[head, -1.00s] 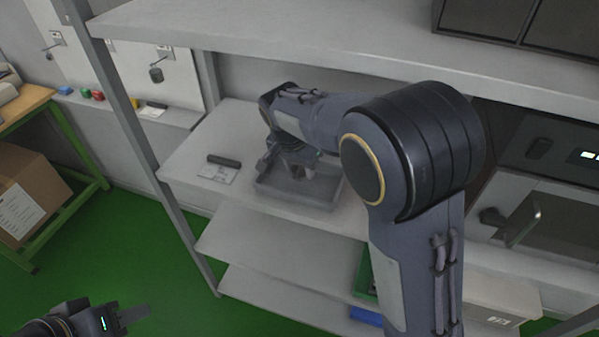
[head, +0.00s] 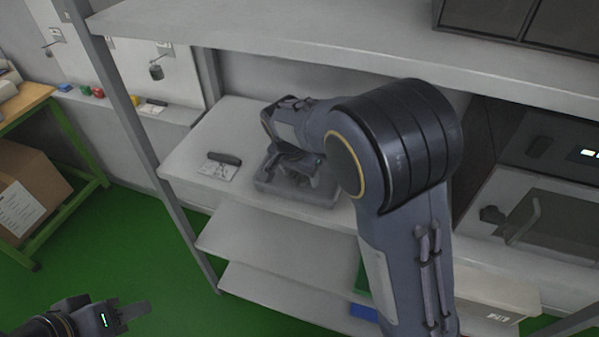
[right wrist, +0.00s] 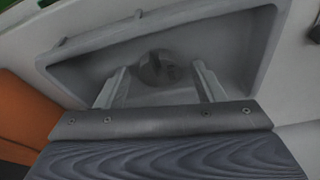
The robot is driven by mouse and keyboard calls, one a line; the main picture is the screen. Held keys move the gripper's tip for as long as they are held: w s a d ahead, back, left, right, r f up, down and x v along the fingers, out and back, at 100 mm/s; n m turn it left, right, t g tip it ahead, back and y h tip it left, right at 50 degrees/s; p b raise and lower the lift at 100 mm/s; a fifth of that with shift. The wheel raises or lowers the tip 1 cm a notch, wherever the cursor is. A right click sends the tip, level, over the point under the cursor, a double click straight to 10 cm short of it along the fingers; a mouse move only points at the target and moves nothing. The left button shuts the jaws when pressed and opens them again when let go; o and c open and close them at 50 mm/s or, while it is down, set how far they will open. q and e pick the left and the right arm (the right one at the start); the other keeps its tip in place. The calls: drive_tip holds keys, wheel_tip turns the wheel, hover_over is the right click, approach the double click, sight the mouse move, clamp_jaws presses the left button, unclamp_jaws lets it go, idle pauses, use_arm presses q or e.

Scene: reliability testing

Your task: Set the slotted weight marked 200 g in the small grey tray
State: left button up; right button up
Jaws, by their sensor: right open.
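The small grey tray (head: 264,188) sits on the middle shelf, and its rim also shows in the right wrist view (right wrist: 262,50). A round grey slotted weight (right wrist: 155,70) lies in the tray in the right wrist view; its marking cannot be read. My right gripper (right wrist: 160,68) is open over the tray, with one finger on each side of the weight. In the head view my right gripper (head: 288,172) and arm hide much of the tray's inside. My left gripper (head: 130,309) is low at the left, far from the tray; its opening cannot be made out.
A dark bar on a white card (head: 222,166) lies left of the tray. The upper shelf (head: 330,50) runs above my right arm, and a shelf post (head: 125,120) stands at the left. A grey-black cabinet (head: 550,160) is at the right.

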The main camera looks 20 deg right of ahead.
sight(296, 181)
drive_tip(key=shift+r, duration=0.1)
drive_tip(key=shift+r, duration=0.25)
drive_tip(key=v, duration=0.4)
drive_tip(key=shift+a+r, duration=0.15)
drive_tip(key=shift+r, duration=0.2)
drive_tip(key=s+a+b, duration=0.2)
drive_tip(key=s+a, duration=0.6)
drive_tip(key=s, duration=0.1)
drive_tip(key=s+d+n+t+y, duration=0.3)
drive_tip(key=s+d+n+y, duration=0.3)
drive_tip(key=s+d, duration=0.9)
drive_tip(key=shift+s+n+t, duration=0.3)
drive_tip(key=shift+s+n, duration=0.4)
drive_tip(key=shift+s, duration=0.75)
drive_tip(key=shift+d+f, duration=0.1)
drive_tip(key=shift+d, duration=0.05)
